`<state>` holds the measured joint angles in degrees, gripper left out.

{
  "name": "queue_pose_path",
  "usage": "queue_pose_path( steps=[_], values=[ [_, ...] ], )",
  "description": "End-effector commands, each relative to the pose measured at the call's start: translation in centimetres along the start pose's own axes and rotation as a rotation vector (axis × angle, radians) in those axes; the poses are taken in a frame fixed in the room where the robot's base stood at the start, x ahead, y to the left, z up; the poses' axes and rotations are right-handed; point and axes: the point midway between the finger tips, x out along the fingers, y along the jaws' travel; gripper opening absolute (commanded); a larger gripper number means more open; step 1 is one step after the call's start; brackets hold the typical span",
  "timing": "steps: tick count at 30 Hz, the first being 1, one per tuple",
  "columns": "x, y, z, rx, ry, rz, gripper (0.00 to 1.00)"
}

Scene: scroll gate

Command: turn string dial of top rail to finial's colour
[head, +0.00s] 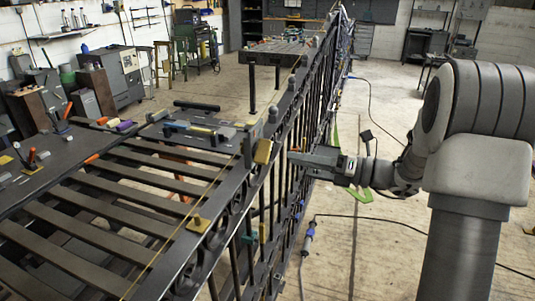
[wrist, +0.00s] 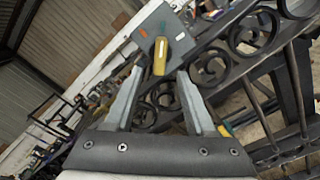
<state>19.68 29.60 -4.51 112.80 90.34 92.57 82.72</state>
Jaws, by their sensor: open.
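A yellow dial knob (wrist: 160,56) is on the face of a grey box at the scroll gate's top rail in the wrist view. It stands nearly upright in the picture, and small orange and teal marks show on the box face (wrist: 147,34). In the head view the knob (head: 263,151) is just left of my gripper (head: 289,158). My gripper (wrist: 160,72) is open and empty in the wrist view. Its fingertips lie left and right of the knob's lower end, with visible gaps.
The black gate (head: 300,115) runs diagonally through the head view, with a thin yellow string along it. A second yellow fitting (head: 199,224) sits nearer on the rail. A slatted bench (head: 110,215) stands left. Cables (head: 385,219) lie on open floor at right.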

Motion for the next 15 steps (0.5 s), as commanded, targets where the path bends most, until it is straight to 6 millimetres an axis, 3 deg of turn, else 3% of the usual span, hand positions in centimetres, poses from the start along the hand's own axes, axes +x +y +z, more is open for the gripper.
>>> queue_pose_path(
  steps=[6,15],
  values=[
    [4.7,0.1,-0.1,-0.001,0.002,0.004,0.55],
    [8.1,0.0,0.0,-0.001,0.000,0.000,0.55]
  ],
)
